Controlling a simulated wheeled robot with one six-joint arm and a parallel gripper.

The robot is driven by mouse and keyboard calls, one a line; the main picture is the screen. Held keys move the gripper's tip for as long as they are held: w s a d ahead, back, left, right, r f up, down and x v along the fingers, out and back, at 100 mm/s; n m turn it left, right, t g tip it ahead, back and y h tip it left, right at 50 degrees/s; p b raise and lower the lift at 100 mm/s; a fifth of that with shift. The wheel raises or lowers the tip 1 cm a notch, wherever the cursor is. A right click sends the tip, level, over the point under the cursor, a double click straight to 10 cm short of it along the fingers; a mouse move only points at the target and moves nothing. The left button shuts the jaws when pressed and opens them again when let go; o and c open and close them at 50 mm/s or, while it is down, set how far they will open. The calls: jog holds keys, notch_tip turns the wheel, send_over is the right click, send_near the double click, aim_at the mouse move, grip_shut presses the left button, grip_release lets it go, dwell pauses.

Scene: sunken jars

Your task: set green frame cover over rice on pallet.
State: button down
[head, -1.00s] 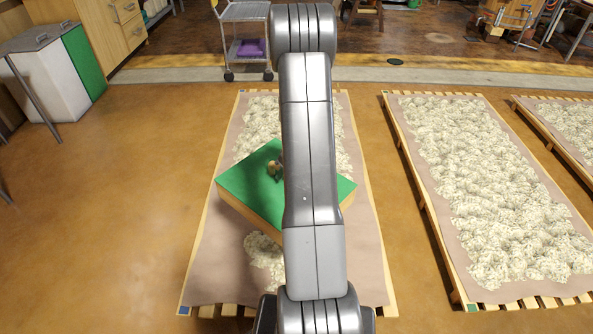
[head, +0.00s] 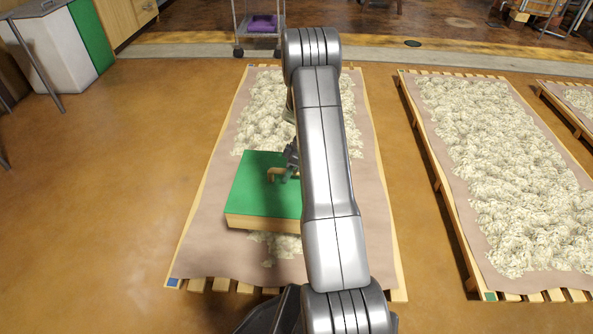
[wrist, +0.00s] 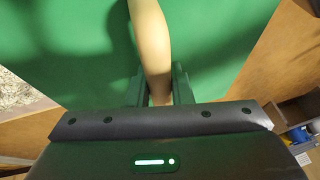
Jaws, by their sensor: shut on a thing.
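The green frame cover (head: 256,187) has a green top, wooden sides and a tan handle on top. It is over the near half of the middle pallet (head: 193,225), roughly square to it. My gripper (wrist: 160,88) is shut on the cover's handle (wrist: 152,45), with a dark finger on each side. Rice (head: 270,105) shows on the pallet beyond the cover, and a small patch shows at its near edge. My arm hides the cover's right part. I cannot tell whether the cover touches the pallet.
Another rice-covered pallet (head: 500,170) stands to the right, with a third (head: 578,100) at the far right edge. A trolley (head: 260,28) with a purple item is at the back. A white and green bin (head: 65,50) is at the back left. The floor at left is clear.

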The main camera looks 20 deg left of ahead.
jog(key=shift+f+n+b, duration=0.3)
jog(key=shift+f, duration=0.5)
notch_tip(320, 180, down, 15)
jog(key=b, duration=0.6)
jog(key=shift+f, duration=0.4)
dwell(0.7)
jog(key=c, duration=2)
grip_release()
jog(key=shift+o, duration=0.2)
jog(key=o, duration=0.8)
jog(key=shift+c, duration=0.2)
